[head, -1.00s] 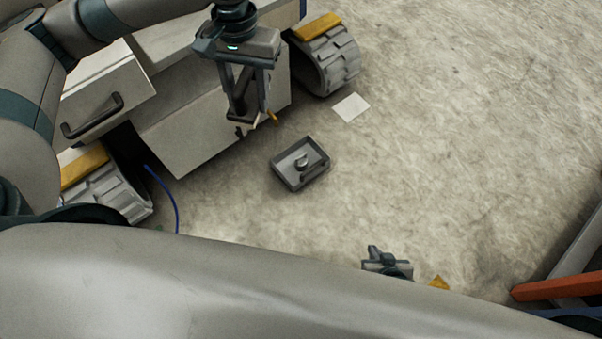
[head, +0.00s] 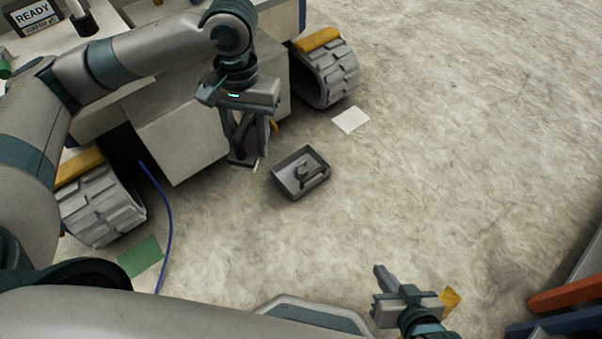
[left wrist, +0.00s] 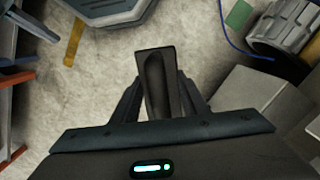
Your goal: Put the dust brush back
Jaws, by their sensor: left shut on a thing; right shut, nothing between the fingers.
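My left gripper (head: 243,163) hangs low beside the pale box-like machine, left of a small grey tray. It is shut on a dark, long, blocky thing (left wrist: 158,80), which shows between the fingers in the left wrist view. This looks like the dust brush, but its bristles are not clear; a small pale tip (head: 256,166) shows at the fingertips in the head view. My right gripper (head: 383,282) is shut and empty, low over the floor at the bottom right of the head view.
The grey tray (head: 319,183) on the floor holds a few small dark parts. Tracked wheels (head: 332,75) flank the machine. A blue cable (head: 170,215), a green card (head: 141,257) and a white card (head: 351,120) lie on the floor. A READY sign (head: 33,14) stands top left.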

